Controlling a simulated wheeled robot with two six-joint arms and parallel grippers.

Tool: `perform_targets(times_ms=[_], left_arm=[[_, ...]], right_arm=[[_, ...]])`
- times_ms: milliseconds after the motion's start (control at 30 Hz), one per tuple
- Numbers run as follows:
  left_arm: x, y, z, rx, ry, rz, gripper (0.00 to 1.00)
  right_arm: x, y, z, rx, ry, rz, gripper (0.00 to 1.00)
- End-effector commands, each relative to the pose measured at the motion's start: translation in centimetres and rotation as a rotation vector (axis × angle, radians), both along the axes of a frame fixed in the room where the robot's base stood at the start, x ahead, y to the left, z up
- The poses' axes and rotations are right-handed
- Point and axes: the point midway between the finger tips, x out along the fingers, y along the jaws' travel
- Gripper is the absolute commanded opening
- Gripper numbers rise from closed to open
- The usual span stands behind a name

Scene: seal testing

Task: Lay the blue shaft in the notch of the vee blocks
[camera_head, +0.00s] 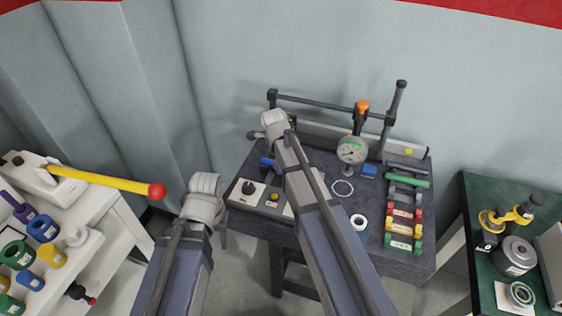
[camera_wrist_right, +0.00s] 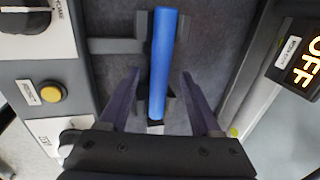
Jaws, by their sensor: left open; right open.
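The blue shaft (camera_wrist_right: 163,55) runs lengthwise in the right wrist view, between the fingers of my right gripper (camera_wrist_right: 161,76). The gripper is open, with a gap on each side of the shaft. Dark supports, seemingly the vee blocks (camera_wrist_right: 143,28), show beside and under the shaft. I cannot tell whether it sits fully in their notches. In the head view a blue piece (camera_head: 268,162), likely the shaft's end, shows left of my right arm, which hides the rest. My left gripper (camera_head: 224,238) is open and empty, in front of the bench's left side.
The dark bench (camera_head: 290,226) holds a dial gauge (camera_head: 352,150) on a stand, a row of coloured pieces (camera_head: 403,228) and a white ring (camera_head: 358,221). A lit OFF display (camera_wrist_right: 304,65) is close right of the right gripper. A white shelf stands left, a green table right.

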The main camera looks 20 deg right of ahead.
Motion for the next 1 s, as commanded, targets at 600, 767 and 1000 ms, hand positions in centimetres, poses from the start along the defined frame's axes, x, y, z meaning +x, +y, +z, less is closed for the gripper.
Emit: perform_targets(times_ms=[600, 767, 1000], left_arm=[[0.0, 0.0, 7.0, 0.0, 0.0, -0.001, 0.5], [0.0, 0.0, 7.0, 0.0, 0.0, -0.001, 0.5], [0.0, 0.0, 6.9, 0.0, 0.0, -0.001, 0.5]], right_arm=[[-1.5, 1.0, 7.0, -0.001, -0.001, 0.001, 0.65], [-1.5, 1.1, 7.0, -0.001, -0.001, 0.001, 0.65], [-1.5, 1.0, 6.9, -0.001, -0.001, 0.0, 0.65]])
